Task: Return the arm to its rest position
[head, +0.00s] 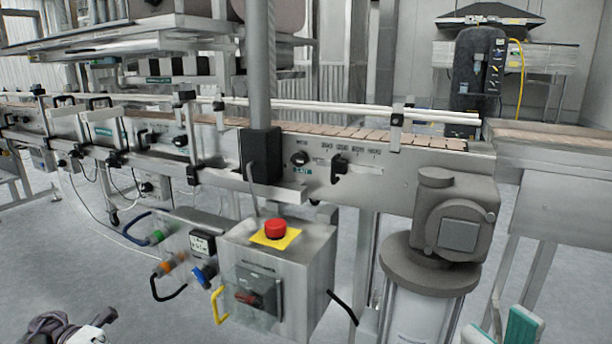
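My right gripper (503,324) shows at the bottom edge, right of centre, with pale fingers and teal pads. Its fingers stand apart, and I see nothing held between them. It is in front of the floor, to the right of the grey motor unit's pale column. The rest of this gripper and its arm are cut off by the frame.
A conveyor (400,172) runs across the view. A control box (283,270) with a red emergency button (275,229) hangs below it. A grey motor unit (455,220) stands right.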

